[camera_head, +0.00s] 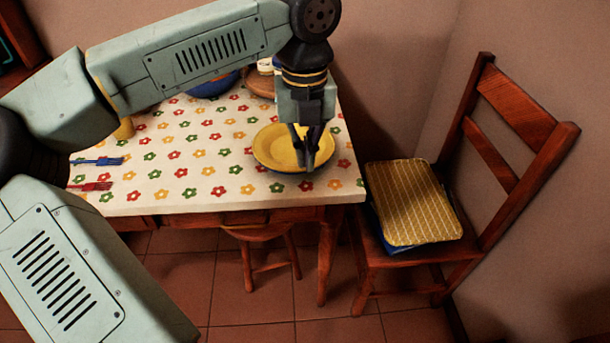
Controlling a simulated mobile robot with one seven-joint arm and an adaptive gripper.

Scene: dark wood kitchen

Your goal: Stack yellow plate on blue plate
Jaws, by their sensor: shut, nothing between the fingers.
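The yellow plate (268,151) lies face up on the flowered tablecloth near the table's right end. A thin blue edge (290,173) shows under its front rim. It looks like the blue plate beneath it, mostly hidden. My gripper (309,163) points down over the right part of the yellow plate, with its fingers shut and nothing between them. The fingers cover part of the plate's right side. I cannot tell whether the fingertips touch the plate.
A blue bowl (213,88) and a brown round dish (259,84) stand at the table's back, partly behind my arm. Blue forks (97,161) and red forks (91,186) lie at left. The tablecloth's middle is clear.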

